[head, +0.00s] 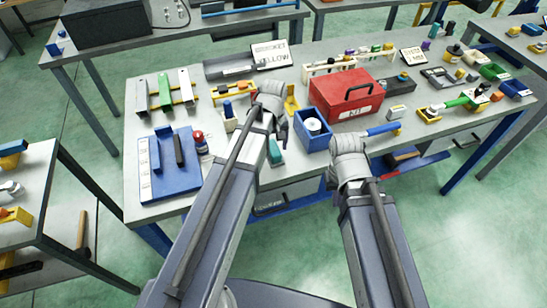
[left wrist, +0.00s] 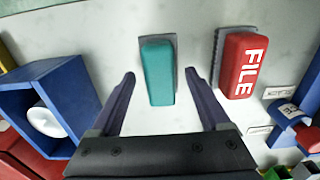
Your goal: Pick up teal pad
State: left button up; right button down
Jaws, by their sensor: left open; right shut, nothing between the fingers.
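The teal pad (left wrist: 158,72) lies on a grey backing on the pale table top in the left wrist view. My left gripper (left wrist: 159,79) is open, with one finger on each side of the pad and a gap to both; whether the fingertips are down at its height I cannot tell. In the head view the pad (head: 275,152) shows partly beside my left forearm, and my left gripper (head: 274,108) is mostly hidden by its own wrist. My right gripper (head: 349,150) is over the table's front edge, right of the blue bin; its fingers are hidden.
A red block marked FILE (left wrist: 242,66) lies close right of the pad in the left wrist view. A blue bin (left wrist: 45,100) with a white round item stands to the left. In the head view, a red toolbox (head: 335,98) stands behind the bin (head: 315,143), and a blue tray (head: 172,182) lies left.

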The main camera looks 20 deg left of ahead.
pick_arm(q)
jog(key=shift+f, duration=0.6)
jog(key=shift+r, duration=0.1)
grip_shut()
